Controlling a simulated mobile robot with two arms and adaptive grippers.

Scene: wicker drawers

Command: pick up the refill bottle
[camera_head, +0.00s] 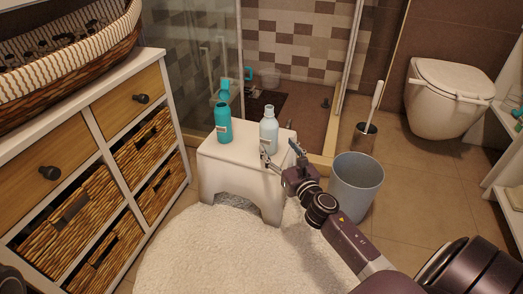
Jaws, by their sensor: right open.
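Two bottles stand upright on a white stool (222,160). One is a teal bottle (223,127) with a small label, at the left. The other is a pale blue bottle (268,133) with a label, nearer the stool's right side. I cannot tell from their looks which is the refill bottle. My right gripper (281,150) is open, with its fingers spread in front of and to the right of the pale bottle's lower part. Whether a finger touches the bottle is not clear.
A grey-blue bin (355,184) stands right of the stool, close to my right arm. A toilet brush (366,130) is behind it. A drawer cabinet (95,142) with wicker drawers is at the left. A fluffy white rug (200,250) lies in front. A glass shower is behind.

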